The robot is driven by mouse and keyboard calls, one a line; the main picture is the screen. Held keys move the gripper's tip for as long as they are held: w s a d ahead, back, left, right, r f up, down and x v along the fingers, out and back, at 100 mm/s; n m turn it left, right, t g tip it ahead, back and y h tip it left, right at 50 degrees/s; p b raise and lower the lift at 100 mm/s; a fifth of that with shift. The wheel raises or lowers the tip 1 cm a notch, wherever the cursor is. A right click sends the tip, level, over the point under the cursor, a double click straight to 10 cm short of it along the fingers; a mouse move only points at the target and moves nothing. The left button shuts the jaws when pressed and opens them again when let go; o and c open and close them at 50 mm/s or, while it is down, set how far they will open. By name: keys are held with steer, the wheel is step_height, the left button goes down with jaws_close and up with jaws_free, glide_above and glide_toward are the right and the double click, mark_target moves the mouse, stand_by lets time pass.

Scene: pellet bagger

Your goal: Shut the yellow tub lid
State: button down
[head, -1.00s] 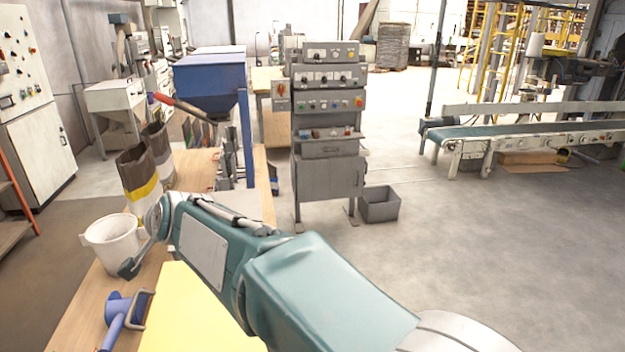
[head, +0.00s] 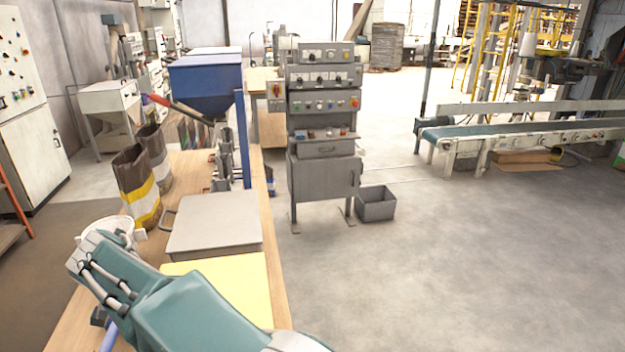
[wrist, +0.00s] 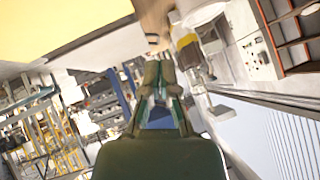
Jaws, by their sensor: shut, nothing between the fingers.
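The yellow tub lid (head: 230,285) shows as a flat yellow panel at the near end of the bench in the head view, partly covered by my arm. In the wrist view the yellow panel (wrist: 60,22) fills the upper left corner, with a pale edge along it. The tub's body is hidden in the head view, and I cannot tell how far open the lid is. My gripper (wrist: 160,82) is shut and empty in the wrist view, apart from the yellow panel.
A grey lidded box (head: 215,224) sits just beyond the yellow panel. A control cabinet (head: 325,130) and grey bin (head: 376,205) stand right; floor there is clear.

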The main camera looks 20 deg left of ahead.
steer(key=s+a+f+n+t+h, duration=0.1)
steer(key=f+h, duration=0.1)
steer(key=f, duration=0.4)
steer(key=s+a+f+n+t+h, duration=0.1)
steer(key=a+f+h, duration=0.1)
steer(key=f, duration=0.4)
steer(key=shift+a+f+n+h, duration=0.25)
steer(key=shift+f+n+h, duration=0.05)
steer(key=shift+f, duration=0.05)
steer(key=shift+f, duration=0.2)
steer(key=shift+s, duration=0.15)
steer(key=v, duration=1.2)
steer(key=shift+r, duration=0.25)
steer(key=shift+a, duration=0.1)
